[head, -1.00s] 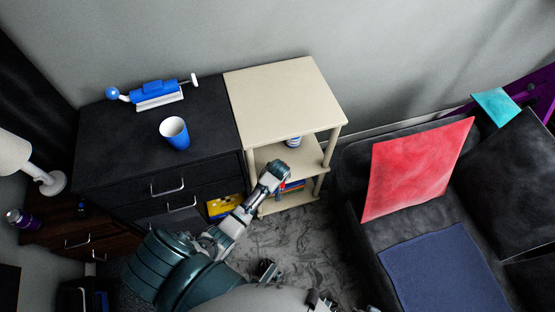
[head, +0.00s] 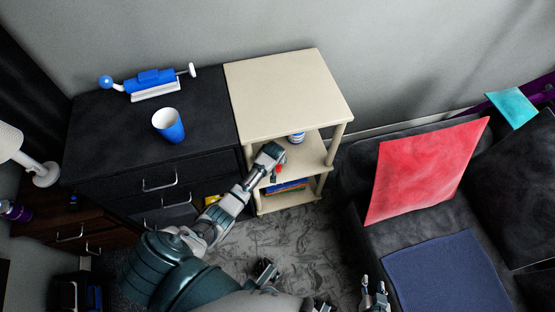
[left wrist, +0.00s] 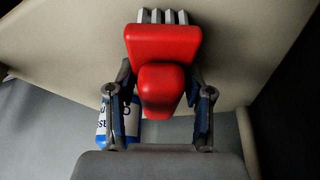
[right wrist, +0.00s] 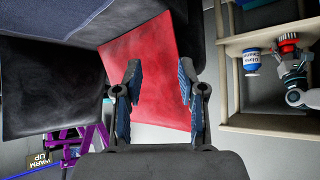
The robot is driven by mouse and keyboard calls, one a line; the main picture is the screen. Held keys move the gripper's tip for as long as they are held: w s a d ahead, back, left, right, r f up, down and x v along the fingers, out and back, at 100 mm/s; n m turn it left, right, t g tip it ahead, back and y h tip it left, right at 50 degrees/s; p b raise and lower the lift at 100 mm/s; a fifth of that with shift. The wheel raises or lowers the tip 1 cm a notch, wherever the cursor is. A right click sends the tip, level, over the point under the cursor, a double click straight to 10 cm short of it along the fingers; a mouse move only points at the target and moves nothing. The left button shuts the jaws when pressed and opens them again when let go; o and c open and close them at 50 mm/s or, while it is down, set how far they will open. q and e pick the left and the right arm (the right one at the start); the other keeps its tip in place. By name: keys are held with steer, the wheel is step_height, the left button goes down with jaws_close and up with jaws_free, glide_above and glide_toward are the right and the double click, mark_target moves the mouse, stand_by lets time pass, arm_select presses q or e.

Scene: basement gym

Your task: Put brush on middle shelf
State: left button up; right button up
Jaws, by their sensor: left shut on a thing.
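A red brush (left wrist: 163,50) with grey bristles is between the fingers of my left gripper (left wrist: 158,100), which is shut on it. In the head view, the brush (head: 278,170) shows as a small red spot by my left gripper (head: 272,165), at the front of the beige shelf unit. The middle shelf (head: 312,153) is partly hidden under the top board. A blue and white bottle (head: 296,138) stands on it and also shows in the left wrist view (left wrist: 128,120), beside the brush. My right gripper (head: 375,294) is open and empty; its fingers (right wrist: 160,85) are spread in the right wrist view.
The shelf unit's top (head: 285,95) is bare. Books (head: 287,186) lie on its bottom shelf. A black dresser (head: 105,140) with a blue cup (head: 168,126) stands left. A dark sofa with a red cushion (head: 425,170) stands right. Carpet is open in front.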

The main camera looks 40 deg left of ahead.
arm_select(q)
steer(key=shift+r, duration=0.1)
steer(key=o, duration=1.2)
